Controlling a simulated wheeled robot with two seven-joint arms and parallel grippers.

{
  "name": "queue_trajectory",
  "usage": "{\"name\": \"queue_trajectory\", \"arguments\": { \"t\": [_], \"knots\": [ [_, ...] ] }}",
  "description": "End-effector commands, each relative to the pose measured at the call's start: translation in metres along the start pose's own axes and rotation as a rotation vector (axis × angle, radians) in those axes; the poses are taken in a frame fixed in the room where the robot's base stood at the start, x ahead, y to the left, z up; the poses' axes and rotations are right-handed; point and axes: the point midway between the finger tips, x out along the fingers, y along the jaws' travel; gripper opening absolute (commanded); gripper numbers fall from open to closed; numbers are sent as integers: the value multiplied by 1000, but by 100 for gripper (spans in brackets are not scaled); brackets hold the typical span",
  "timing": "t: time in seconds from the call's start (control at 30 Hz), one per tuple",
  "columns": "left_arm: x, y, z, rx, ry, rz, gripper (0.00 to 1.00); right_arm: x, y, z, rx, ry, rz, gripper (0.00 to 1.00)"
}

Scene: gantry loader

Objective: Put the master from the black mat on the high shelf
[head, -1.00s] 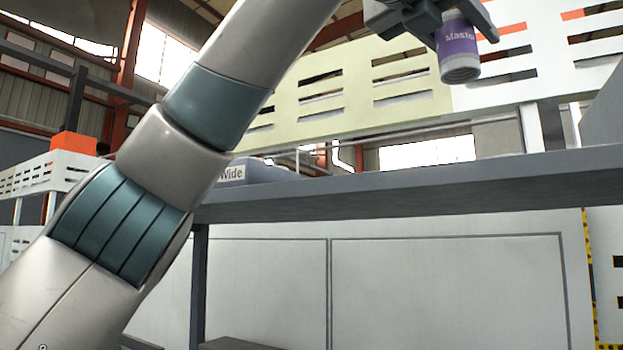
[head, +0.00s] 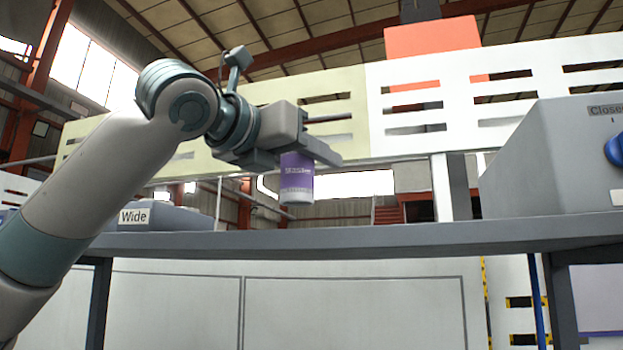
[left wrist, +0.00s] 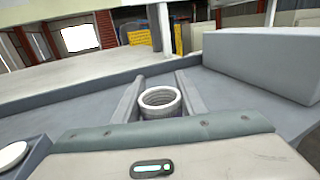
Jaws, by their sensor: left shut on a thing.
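The master is a purple and white cylinder (head: 297,178) with a printed label. My left gripper (head: 318,152) is shut on it and holds it upright. In the head view it hangs above the high shelf (head: 370,240), with a gap showing between its lower end and the shelf's front edge. In the left wrist view the master's round white rim (left wrist: 160,97) shows between the two fingers (left wrist: 158,100), over the grey shelf top (left wrist: 85,103). My right gripper is not in view. The black mat is not in view.
A grey box labelled "Wide" (head: 165,217) stands at the left of the shelf. A larger grey box labelled "Closed" (head: 545,160) with a blue knob stands at the right. The shelf between them looks clear. A slotted pale panel (head: 440,100) is behind.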

Motion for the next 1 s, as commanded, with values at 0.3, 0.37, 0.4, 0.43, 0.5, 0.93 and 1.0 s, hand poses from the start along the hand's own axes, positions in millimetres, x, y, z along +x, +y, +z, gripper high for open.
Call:
{"name": "queue_trajectory", "arguments": {
  "t": [0.3,0.37,0.4,0.43,0.5,0.93,1.0],
  "knots": [
    [-1,1,0,0,-2,0,4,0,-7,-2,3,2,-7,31],
    [-1,1,-1,0,-2,0,4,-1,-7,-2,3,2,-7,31],
    [-1,1,-2,0,-2,0,4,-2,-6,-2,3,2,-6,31],
    [-1,1,-4,1,-2,0,4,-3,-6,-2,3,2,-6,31],
    [0,1,-9,1,0,0,4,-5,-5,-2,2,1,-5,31],
    [-1,1,-39,1,-3,0,4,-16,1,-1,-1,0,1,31],
    [-1,1,-40,0,-3,0,4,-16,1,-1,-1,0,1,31]
  ]
}}
